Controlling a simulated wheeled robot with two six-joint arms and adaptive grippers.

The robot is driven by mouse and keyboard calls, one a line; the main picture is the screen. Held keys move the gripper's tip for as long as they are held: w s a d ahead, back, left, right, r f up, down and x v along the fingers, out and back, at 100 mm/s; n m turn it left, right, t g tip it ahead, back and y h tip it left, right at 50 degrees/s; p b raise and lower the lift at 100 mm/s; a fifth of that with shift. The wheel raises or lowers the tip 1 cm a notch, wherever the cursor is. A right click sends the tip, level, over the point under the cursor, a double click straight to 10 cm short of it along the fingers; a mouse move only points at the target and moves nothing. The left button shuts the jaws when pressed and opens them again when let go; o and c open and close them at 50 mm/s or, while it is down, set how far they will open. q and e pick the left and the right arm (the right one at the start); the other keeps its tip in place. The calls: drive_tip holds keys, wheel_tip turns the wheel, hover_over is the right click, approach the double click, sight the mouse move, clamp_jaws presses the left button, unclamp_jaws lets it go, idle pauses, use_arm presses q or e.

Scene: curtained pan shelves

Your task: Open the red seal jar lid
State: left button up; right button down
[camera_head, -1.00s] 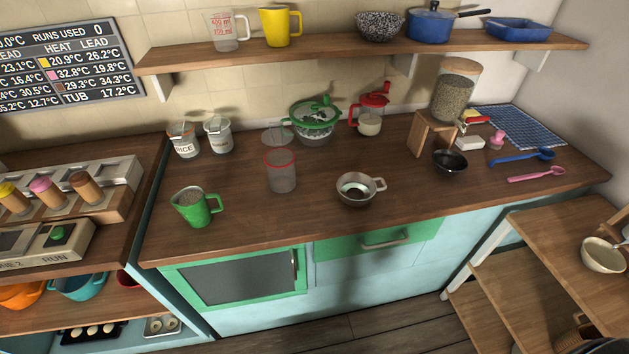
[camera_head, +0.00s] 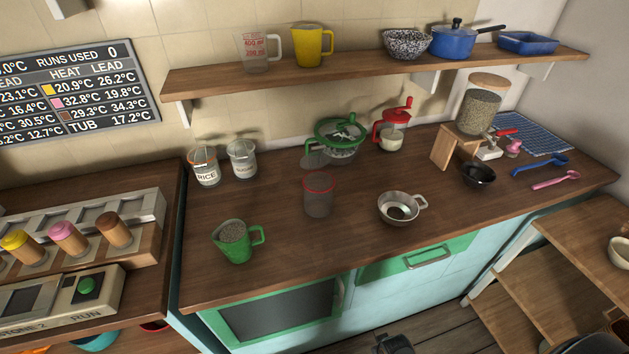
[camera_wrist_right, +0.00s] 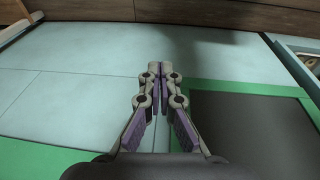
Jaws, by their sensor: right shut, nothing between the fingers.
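The clear jar with a red ring at its top (camera_head: 318,196) stands upright on the wooden counter, left of the metal sieve-like cup. A faint clear disc (camera_head: 313,158) shows just behind it; I cannot tell whether it is a lid. My right gripper (camera_wrist_right: 153,70) is shut and empty in the right wrist view, in front of the pale blue and green cabinet front, away from the jar. The jar is not in that wrist view. My left gripper is in neither view.
A green jug (camera_head: 235,243) stands left of the jar, a metal handled cup (camera_head: 398,208) right. The green salad spinner (camera_head: 339,140) and the rice jar (camera_head: 204,167) are behind. A shelf (camera_head: 380,62) overhangs the back. The counter in front of the jar is clear.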

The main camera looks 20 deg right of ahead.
sight(322, 157)
drive_tip(key=w+a+r+m+t+p, duration=0.1)
drive_tip(key=w+a+r+m+t, duration=0.2)
drive_tip(key=w+r+m+t, duration=0.85)
drive_tip(key=w+a+r+m+t+y, duration=0.15)
drive_tip(key=w+r, duration=0.45)
drive_tip(key=r, duration=1.2)
drive_tip(key=w+a+r+m+t+h+p, duration=0.1)
drive_tip(key=w+a+r+m+t, duration=0.35)
drive_tip(key=w+r, duration=0.75)
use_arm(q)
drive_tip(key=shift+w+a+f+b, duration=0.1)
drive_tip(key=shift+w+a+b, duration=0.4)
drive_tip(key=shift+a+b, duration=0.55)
use_arm(e)
drive_tip(key=shift+m+y, duration=0.25)
drive_tip(key=shift+m, duration=0.2)
drive_tip(key=w+r, duration=0.1)
drive_tip(key=w, duration=0.2)
drive_tip(key=w+r, duration=0.2)
drive_tip(key=w, duration=0.2)
drive_tip(key=w+d+r, duration=0.1)
drive_tip(key=w+r, duration=0.1)
drive_tip(key=w, duration=0.1)
drive_tip(key=shift+w+r, duration=0.25)
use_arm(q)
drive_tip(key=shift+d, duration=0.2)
